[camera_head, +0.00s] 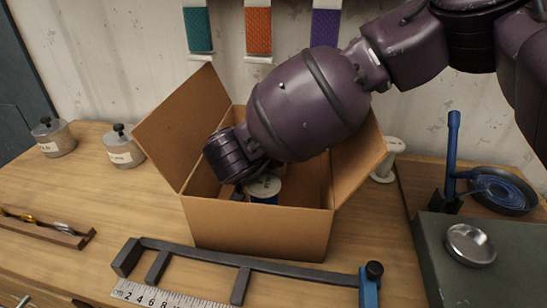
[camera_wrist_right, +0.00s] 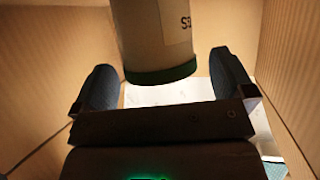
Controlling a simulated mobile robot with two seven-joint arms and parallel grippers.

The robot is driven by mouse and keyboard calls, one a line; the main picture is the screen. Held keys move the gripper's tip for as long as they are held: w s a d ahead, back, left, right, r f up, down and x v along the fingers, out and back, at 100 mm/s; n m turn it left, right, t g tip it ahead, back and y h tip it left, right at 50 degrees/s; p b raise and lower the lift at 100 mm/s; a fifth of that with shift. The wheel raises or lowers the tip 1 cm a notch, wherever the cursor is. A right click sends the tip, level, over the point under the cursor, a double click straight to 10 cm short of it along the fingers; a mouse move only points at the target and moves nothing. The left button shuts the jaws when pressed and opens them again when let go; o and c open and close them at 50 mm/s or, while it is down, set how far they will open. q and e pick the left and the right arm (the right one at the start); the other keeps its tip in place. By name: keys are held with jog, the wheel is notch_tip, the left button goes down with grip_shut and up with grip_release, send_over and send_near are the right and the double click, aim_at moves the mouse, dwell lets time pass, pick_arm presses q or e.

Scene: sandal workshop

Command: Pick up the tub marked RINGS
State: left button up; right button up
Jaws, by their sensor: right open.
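Two grey metal tubs with black knobs stand at the left of the bench in the head view: a left tub (camera_head: 52,138) and a right tub (camera_head: 123,150). Each has a white label too small to read for certain. My right gripper (camera_wrist_right: 163,75) is open, down inside a cardboard box (camera_head: 260,228). In the right wrist view a pale cylinder (camera_wrist_right: 152,35) with a green rim and a partly visible label lies between or just beyond its fingers. In the head view a round pale-topped thing (camera_head: 265,187) shows beside the gripper in the box. My left gripper is out of view.
A dark metal bar frame (camera_head: 200,252) and a ruler (camera_head: 160,294) lie in front of the box. A white spool (camera_head: 386,160) stands behind its right flap. A grey-green case with a round tin (camera_head: 470,244) is at right.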

jog(key=shift+r, duration=0.1)
jog(key=shift+c, duration=0.2)
jog(key=c, duration=1.1)
